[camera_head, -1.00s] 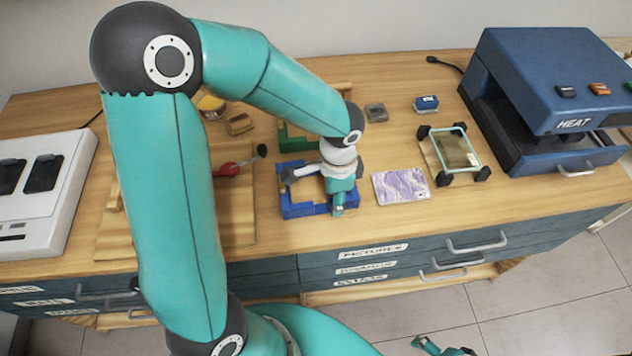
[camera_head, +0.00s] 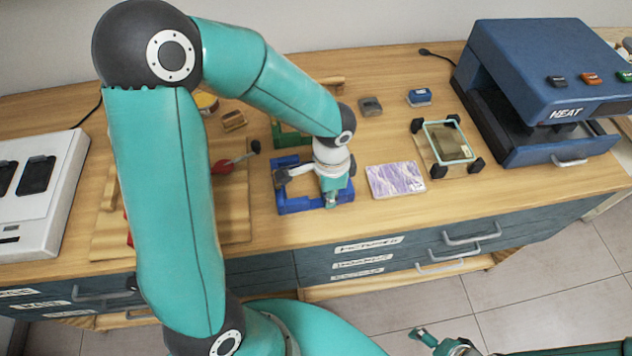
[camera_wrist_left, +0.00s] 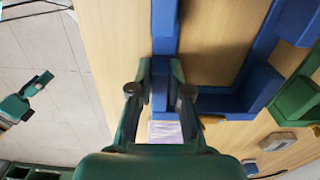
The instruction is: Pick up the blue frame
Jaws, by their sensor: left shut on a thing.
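The blue frame (camera_head: 296,205) lies on the wooden bench, left of the purple patterned card (camera_head: 396,180). My left gripper (camera_head: 331,200) is over the right-hand part of the frame, pointing down. In the left wrist view, its two fingers (camera_wrist_left: 160,93) stand on either side of one blue bar of the frame (camera_wrist_left: 165,35) and are shut on it. The frame looks flat on the bench; I cannot tell any gap under it. My right gripper (camera_head: 438,345) shows only partly at the bottom edge, away from the bench.
A green frame (camera_head: 288,135) lies just behind the blue one. A clamped glass frame (camera_head: 446,143) and the blue heat press (camera_head: 545,75) stand to the right. A wooden board with a red-handled tool (camera_head: 224,166) is to the left. Drawers line the bench front.

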